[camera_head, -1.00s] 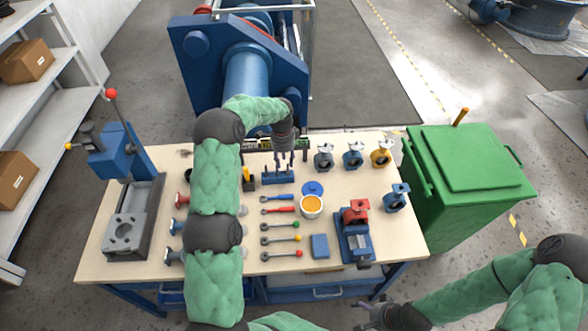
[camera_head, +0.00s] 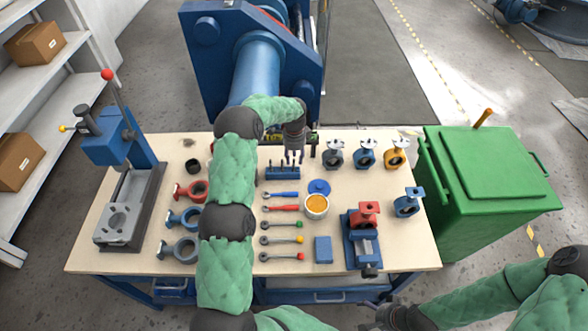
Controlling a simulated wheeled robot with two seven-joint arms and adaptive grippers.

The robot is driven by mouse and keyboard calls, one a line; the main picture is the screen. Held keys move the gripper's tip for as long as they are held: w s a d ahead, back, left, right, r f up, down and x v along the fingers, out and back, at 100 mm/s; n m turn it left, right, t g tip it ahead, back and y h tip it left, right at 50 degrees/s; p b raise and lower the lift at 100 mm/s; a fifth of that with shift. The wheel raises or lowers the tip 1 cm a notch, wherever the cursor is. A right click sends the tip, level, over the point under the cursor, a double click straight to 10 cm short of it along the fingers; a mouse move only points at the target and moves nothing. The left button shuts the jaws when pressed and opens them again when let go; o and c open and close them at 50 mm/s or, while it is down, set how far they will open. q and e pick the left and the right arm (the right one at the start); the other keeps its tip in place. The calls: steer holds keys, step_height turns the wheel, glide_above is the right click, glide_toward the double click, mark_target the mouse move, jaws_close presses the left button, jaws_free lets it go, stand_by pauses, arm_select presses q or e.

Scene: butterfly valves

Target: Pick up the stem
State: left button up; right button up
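A blue rack (camera_head: 283,173) sits near the back middle of the workbench, with small upright stems that are hard to make out at this size. My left gripper (camera_head: 293,158) reaches over the bench from the front and points down just above the right part of the rack. Its two fingers look apart, and I see no stem between them. My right gripper (camera_head: 382,318) is low at the bottom edge, in front of the bench and away from the rack; its fingers are too unclear to judge.
Several butterfly valves stand at the back right, including a yellow one (camera_head: 396,154). An orange-filled tub (camera_head: 316,205), wrenches and a vise (camera_head: 365,240) lie in front of the rack. A press (camera_head: 125,200) stands at left, a green bin (camera_head: 490,185) at right.

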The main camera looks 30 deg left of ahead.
mark_target(294, 162)
arm_select(q)
step_height(294, 162, down, 5)
steer(key=shift+a, duration=0.1)
steer(key=shift+c, duration=0.3)
jaws_close()
